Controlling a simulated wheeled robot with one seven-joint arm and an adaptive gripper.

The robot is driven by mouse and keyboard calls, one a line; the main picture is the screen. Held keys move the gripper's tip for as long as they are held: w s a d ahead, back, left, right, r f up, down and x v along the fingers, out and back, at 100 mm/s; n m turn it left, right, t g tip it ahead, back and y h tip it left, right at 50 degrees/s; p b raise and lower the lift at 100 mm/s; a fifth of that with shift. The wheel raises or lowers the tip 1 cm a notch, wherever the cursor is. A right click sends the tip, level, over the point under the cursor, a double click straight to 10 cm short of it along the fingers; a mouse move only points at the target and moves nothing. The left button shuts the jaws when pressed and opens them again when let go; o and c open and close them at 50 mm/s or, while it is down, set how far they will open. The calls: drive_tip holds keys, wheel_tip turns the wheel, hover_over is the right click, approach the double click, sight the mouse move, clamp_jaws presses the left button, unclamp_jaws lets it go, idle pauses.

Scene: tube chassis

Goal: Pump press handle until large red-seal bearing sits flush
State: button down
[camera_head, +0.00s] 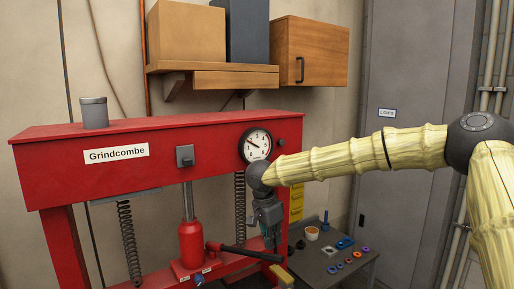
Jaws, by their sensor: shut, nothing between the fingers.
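The red press (60,144) labelled Grindcombe fills the left half of the head view. Its red bottle jack (191,243) stands upright under the top beam, with its ram raised toward the beam. The black press handle (246,252) sticks out to the right from the jack's base. My gripper (270,243) points down just above the handle, near its outer part; it is shut and empty, and I cannot tell whether it touches the handle. I cannot make out the large red-seal bearing at the press; small rings lie on the side table.
A dark side table (312,268) at the right holds several coloured rings, an orange-topped cup (312,233) and a blue part (345,242). A gauge (256,145) is on the beam. A shelf (236,79) and wooden cabinet (311,52) hang above.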

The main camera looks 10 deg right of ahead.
sight(273, 255)
drive_tip(key=shift+f, duration=2.7)
drive_tip(key=shift+r, duration=2.55)
wheel_tip(273, 255, up, 5)
drive_tip(key=shift+d, duration=0.1)
